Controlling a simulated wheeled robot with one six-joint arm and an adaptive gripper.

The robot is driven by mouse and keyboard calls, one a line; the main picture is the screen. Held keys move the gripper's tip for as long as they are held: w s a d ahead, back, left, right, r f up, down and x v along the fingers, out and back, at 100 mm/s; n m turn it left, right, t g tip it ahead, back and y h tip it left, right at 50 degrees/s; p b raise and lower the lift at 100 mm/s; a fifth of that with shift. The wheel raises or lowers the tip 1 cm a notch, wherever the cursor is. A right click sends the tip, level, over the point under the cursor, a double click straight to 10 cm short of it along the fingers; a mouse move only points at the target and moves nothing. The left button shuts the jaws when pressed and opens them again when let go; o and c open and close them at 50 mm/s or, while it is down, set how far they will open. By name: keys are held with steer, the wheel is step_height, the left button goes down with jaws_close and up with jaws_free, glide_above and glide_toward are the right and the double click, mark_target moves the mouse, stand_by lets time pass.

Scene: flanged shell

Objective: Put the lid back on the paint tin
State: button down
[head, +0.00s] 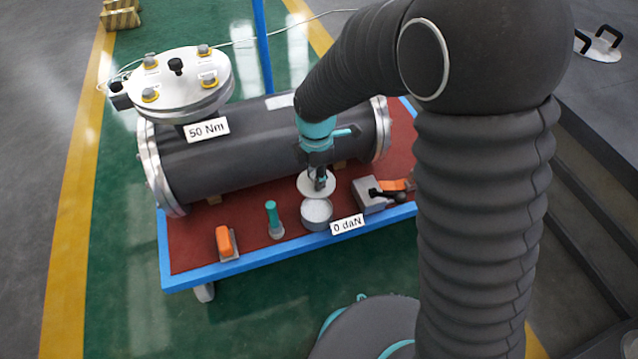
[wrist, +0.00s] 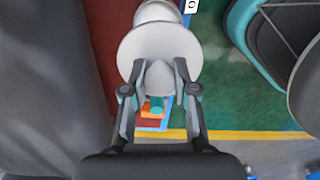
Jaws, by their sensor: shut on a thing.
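My gripper (head: 320,182) is shut on the knob of a round white lid (head: 306,185). In the wrist view the lid (wrist: 135,50) spreads out just beyond the fingers (wrist: 160,92), with its knob between them. The paint tin (head: 316,215) stands on the red top of the trolley near its front edge, its pale top showing. The lid is above and slightly behind the tin in the head view, apart from it. In the wrist view part of the tin (wrist: 157,11) shows past the lid's edge, and the rest is hidden.
A dark flanged shell (head: 230,155) lies behind the tin. A teal-handled tool (head: 272,218) and an orange item (head: 224,243) stand to its left. A grey block with a black lever (head: 370,195) is close on its right. A "0 daN" label (head: 347,225) shows beside the tin.

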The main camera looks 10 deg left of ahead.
steer(key=f+b, duration=0.4)
steer(key=f, duration=0.1)
steer(key=shift+w+a+f+b, duration=0.1)
steer(key=shift+w+f+b, duration=0.1)
steer(key=shift+f+b, duration=0.15)
step_height(320, 180, down, 4)
steer(key=b, duration=0.3)
steer(key=shift+f+b, duration=0.55)
steer(key=shift+f, duration=0.45)
steer(key=shift+f, duration=0.15)
stand_by(1.7)
steer(key=shift+c, duration=1.7)
jaws_free()
